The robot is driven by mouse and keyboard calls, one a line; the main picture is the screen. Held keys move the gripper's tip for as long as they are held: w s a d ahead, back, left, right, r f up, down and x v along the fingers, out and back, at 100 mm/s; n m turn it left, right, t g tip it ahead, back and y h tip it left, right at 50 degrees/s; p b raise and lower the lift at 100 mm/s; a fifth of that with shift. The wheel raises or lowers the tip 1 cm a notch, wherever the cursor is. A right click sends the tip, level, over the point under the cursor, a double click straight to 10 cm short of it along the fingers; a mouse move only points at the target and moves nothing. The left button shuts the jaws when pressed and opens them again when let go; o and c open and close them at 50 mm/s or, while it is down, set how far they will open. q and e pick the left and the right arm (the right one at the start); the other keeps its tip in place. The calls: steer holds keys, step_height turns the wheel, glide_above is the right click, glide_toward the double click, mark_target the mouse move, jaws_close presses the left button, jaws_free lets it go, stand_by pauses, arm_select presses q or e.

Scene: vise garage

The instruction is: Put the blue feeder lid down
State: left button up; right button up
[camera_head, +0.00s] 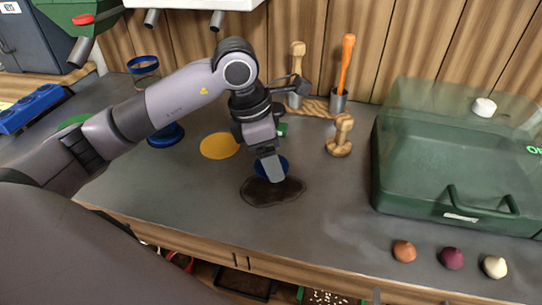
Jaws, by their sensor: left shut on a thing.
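My left gripper (272,172) reaches down over the middle of the grey counter and is shut on a blue piece, which looks like the blue feeder lid (259,163). The gripper's fingers cover much of the lid. The lid shows just above the far part of a dark brown patch (270,195); whether it touches the surface I cannot tell. My right gripper is not in view.
A blue round object (166,138) stands behind my left arm, and a blue-rimmed container (143,66) is farther back. A flat yellow disc (220,146) lies left of the gripper. A wooden piece (341,137) and a green case (440,165) stand right. Small cones (452,258) line the front edge.

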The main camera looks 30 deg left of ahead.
arm_select(q)
steer(key=shift+f, duration=0.4)
steer(key=shift+f, duration=0.2)
steer(key=o, duration=1)
steer(key=shift+r, duration=0.1)
steer(key=shift+r, duration=0.1)
